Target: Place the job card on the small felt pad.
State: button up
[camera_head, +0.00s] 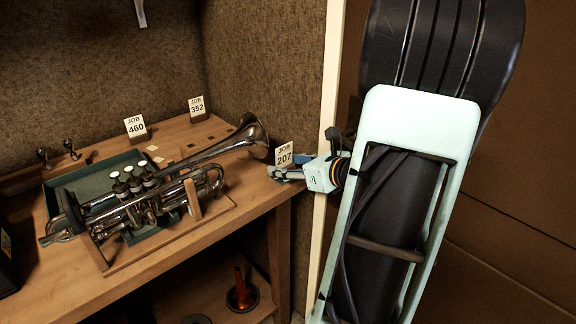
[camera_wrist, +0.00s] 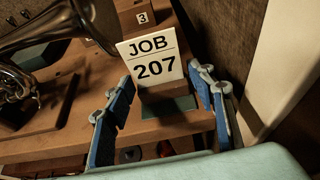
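The white job card reading JOB 207 (camera_head: 284,154) stands upright in a wooden base at the right end of the bench. In the wrist view the card (camera_wrist: 154,60) is slightly tilted in the picture, just beyond and between my fingertips. A dark green patch, likely the small felt pad (camera_wrist: 172,107), shows at the foot of its base, partly covered by it. My gripper (camera_wrist: 160,88) is open, with blue-padded fingers on either side and visible gaps to the card. In the head view my gripper (camera_head: 298,168) is at the bench's right edge, beside the card.
Cards JOB 460 (camera_head: 135,126) and JOB 352 (camera_head: 197,105) stand farther back. A trumpet (camera_head: 150,190) rests on wooden supports over a green tray (camera_head: 88,183), its bell close to card 207. A pale post (camera_head: 328,90) rises near my gripper.

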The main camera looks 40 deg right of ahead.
jog(key=shift+o, duration=1.1)
jog(key=shift+r, duration=0.15)
jog(key=p+v, duration=0.2)
jog(key=v, duration=1)
